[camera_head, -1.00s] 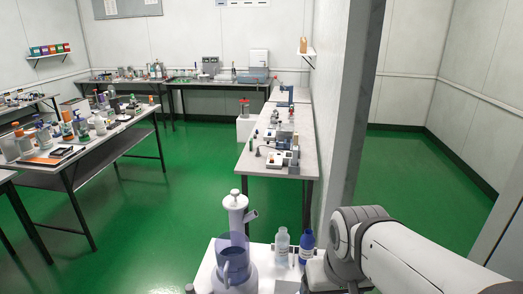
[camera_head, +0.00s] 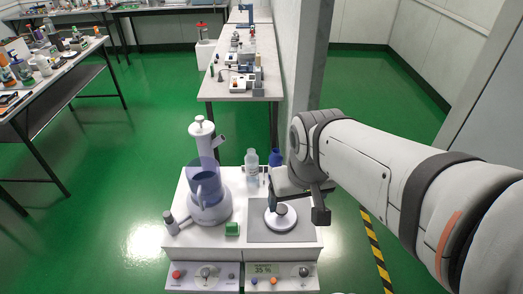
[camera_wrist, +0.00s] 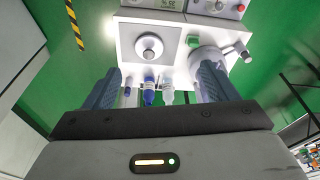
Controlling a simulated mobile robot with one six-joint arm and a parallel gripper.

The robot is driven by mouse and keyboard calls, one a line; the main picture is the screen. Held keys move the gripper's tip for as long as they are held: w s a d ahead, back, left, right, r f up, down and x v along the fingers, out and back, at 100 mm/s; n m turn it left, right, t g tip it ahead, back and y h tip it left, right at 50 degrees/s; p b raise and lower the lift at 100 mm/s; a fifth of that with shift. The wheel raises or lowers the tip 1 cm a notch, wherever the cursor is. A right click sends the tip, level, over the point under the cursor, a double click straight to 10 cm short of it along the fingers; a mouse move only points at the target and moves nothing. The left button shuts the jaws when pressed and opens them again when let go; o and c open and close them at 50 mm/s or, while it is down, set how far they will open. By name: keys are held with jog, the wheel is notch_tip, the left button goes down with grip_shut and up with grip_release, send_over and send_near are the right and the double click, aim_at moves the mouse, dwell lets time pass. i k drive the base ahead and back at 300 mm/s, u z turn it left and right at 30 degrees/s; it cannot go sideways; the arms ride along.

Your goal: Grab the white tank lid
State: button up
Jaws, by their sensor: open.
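A round white lid (camera_head: 272,222) with a grey knob lies on a grey square plate (camera_head: 256,234) at the right of the white bench. In the wrist view the white lid (camera_wrist: 149,58) shows at the top, left of centre, beyond my fingertips. My gripper (camera_head: 296,203) hangs above the bench near the lid, with its fingers apart and nothing between them. The open fingers also show in the wrist view (camera_wrist: 158,85). My gripper is not touching the lid as far as I can see.
A white dispenser with a bluish clear jug (camera_head: 205,188) stands on the left of the bench. A white bottle (camera_head: 251,166) and a blue bottle (camera_head: 275,158) stand behind the plate. A small green block (camera_head: 232,229) sits left of it. Control panels (camera_head: 203,276) line the front.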

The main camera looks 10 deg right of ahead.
aim_at(285, 217)
jog(key=u, duration=0.05)
jog(key=k, duration=1.15)
jog(key=z, duration=0.65)
jog(key=i, duration=1.45)
jog(key=u, duration=0.3)
